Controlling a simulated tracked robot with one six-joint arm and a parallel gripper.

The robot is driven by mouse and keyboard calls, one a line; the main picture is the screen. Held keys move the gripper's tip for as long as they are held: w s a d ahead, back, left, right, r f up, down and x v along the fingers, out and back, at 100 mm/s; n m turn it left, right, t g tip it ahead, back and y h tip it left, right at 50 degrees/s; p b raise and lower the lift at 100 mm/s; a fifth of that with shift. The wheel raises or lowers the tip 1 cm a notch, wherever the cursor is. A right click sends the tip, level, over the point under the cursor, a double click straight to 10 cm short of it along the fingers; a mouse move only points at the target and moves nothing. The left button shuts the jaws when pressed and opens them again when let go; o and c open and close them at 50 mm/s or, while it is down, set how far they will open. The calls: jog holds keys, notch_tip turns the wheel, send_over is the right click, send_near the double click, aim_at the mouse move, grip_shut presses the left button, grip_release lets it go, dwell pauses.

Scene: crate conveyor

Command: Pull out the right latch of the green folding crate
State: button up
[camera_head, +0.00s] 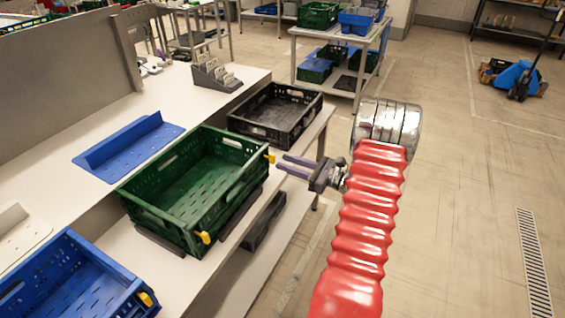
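The green folding crate (228,202) stands open and empty on the white table, its walls upright. One yellow latch (203,237) is at its near right corner. Another yellow latch (270,158) is at its far right corner. My gripper (281,166) is just right of the far latch, its two purple fingers pointing left toward it. The fingers look parted with a gap between them, and nothing shows between them. I cannot tell whether a fingertip touches the latch. My red-sleeved arm reaches in from the lower right.
A black crate (316,101) stands just behind the green one. A blue crate (68,249) with a yellow latch is at the lower left. A folded blue panel (130,143) lies on the table to the left. The floor on the right is mostly clear.

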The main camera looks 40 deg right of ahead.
jog(key=v, duration=1.1)
dwell(0.6)
jog(key=s+a+f+n+g+y, duration=0.2)
jog(key=s+a+f+n+g, duration=0.1)
jog(key=a+f+n+g, duration=0.25)
jog(key=s+a+r+n+g, duration=0.25)
jog(key=a+n+g, duration=0.45)
jog(key=a, duration=0.6)
jog(key=s+a+r+n+h, duration=0.2)
jog(key=a+r+n+h, duration=0.2)
jog(key=a+r+n, duration=0.5)
jog(key=s+a+r+n+t+h, duration=0.1)
jog(key=a+r+n+h, duration=0.3)
jog(key=a+r+n, duration=0.6)
jog(key=s+a+r, duration=0.1)
jog(key=a, duration=0.4)
jog(key=shift+a, duration=0.3)
